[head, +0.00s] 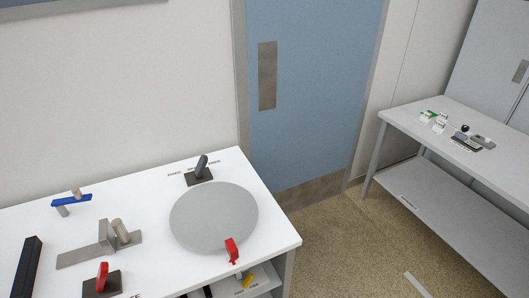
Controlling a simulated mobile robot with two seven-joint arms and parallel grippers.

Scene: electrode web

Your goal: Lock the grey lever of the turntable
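The turntable (213,217) is a flat grey disc near the right end of the white table in the head view. A dark grey lever (201,165) on a small dark base stands at the disc's back edge. It leans slightly up and to the right, and printed labels lie on the table beside it, too small to read fully. A red lever (232,249) stands at the disc's front edge. Neither gripper shows in the view.
The white table (150,187) also carries a blue-handled part (72,200), a grey metal bracket (105,240), another red lever (102,276) and a black bar (28,268). A blue door (310,100) is behind. A grey bench (410,120) with small items stands right, across open floor.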

